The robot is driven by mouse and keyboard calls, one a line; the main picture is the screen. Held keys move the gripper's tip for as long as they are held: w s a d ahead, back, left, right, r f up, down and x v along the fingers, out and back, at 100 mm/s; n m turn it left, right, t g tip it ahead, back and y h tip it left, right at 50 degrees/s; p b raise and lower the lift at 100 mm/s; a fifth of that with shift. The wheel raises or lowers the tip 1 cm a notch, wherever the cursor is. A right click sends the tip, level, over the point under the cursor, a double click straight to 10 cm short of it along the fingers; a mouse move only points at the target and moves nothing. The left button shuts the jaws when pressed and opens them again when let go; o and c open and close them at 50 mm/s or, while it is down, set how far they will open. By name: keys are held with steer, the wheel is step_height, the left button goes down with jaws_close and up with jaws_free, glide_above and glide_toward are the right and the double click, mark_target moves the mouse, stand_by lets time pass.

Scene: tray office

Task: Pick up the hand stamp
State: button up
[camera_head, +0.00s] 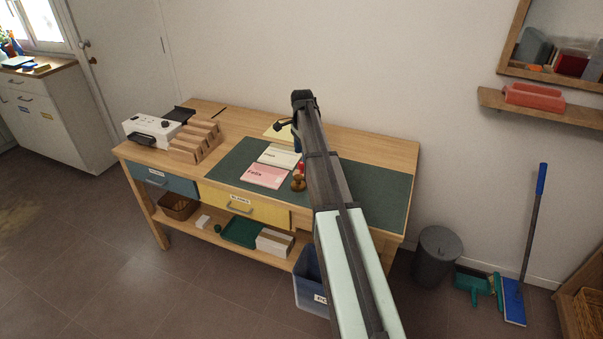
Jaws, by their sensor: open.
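A small brown, rounded object that looks like the hand stamp (298,184) stands on the dark green desk mat (233,165), just right of the pink pad and close to the left edge of my arm. A small red item shows right behind it, partly covered by my arm.
A pink pad (265,176) and a white pad (279,156) lie left of the stamp. A wooden sorter (196,142) and a white device (150,130) stand at the table's left. The mat's right part (392,190) looks clear. A blue bin (308,284) stands below.

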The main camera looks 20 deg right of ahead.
mark_target(302, 164)
steer(key=shift+w+d+f, duration=0.1)
steer(key=shift+f, duration=1.55)
steer(key=shift+w+d+f, duration=0.1)
steer(key=shift+f, duration=1.55)
jaws_close()
steer(key=shift+r, duration=0.15)
step_height(302, 164, up, 10)
steer(key=shift+f, duration=0.1)
